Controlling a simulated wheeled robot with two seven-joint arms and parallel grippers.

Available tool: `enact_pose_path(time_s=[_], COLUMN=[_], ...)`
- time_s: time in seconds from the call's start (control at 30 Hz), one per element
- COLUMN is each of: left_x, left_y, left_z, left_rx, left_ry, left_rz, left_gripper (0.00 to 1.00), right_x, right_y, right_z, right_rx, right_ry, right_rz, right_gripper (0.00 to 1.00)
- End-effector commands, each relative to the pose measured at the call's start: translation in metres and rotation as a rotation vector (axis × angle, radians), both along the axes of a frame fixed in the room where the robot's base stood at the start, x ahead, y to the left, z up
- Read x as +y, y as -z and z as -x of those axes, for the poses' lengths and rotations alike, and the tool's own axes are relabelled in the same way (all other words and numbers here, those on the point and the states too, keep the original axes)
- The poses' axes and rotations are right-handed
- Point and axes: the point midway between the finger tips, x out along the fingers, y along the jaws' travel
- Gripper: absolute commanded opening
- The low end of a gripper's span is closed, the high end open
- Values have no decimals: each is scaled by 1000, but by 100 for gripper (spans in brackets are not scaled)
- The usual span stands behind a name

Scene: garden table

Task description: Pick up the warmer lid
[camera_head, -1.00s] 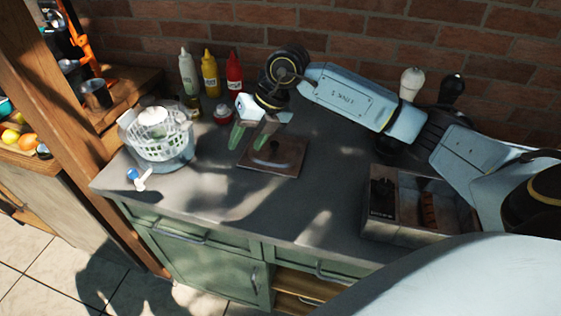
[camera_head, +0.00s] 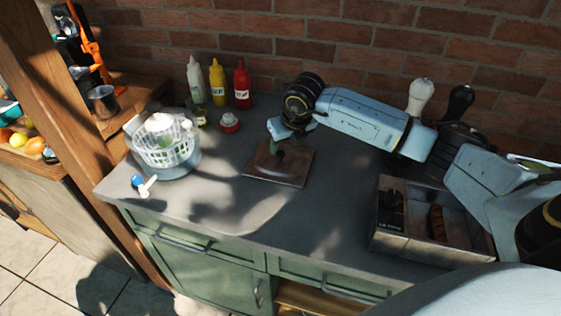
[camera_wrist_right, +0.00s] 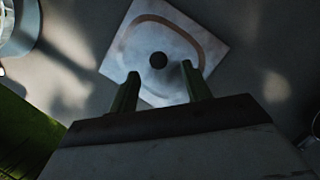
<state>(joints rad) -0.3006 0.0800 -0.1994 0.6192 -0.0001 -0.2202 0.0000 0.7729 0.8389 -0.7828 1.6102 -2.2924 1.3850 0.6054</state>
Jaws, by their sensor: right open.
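The warmer lid (camera_head: 292,176) is a flat, square, brownish metal plate lying on the grey counter, in the middle of the head view. In the right wrist view the lid (camera_wrist_right: 195,42) appears as a pale square with a round dark knob (camera_wrist_right: 158,60) at its centre. My right gripper (camera_head: 278,142) is low over the lid and partly hides its knob in the head view. In the right wrist view its two green fingers (camera_wrist_right: 160,84) are apart, with nothing between them; the knob lies just beyond their tips. My left gripper is not in view.
A metal box with compartments (camera_head: 407,238) stands at the right. A white basket in a clear bowl (camera_head: 165,162) stands at the left. Bottles (camera_head: 218,82) and a red-and-white jar (camera_head: 229,122) stand behind. The counter in front of the lid is clear.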

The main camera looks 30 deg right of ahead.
Motion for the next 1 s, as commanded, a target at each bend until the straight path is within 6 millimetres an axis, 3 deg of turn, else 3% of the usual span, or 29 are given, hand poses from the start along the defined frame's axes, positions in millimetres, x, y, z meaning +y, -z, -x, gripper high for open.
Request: enact_pose_path(time_s=[0.23,0.57,0.9,1.0], left_x=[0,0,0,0], left_y=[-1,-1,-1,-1], left_z=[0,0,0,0], left_rx=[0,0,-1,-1], left_ry=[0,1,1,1], left_rz=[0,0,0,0], left_gripper=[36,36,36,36], right_x=[1,1,1,1], right_y=[31,37,36,35], right_z=[-15,-17,-17,-18], right_rx=[1,1,1,-2], right_ry=[0,-2,-1,-1], right_rz=[-2,-2,-2,-2], right_gripper=[49,47,3,0])
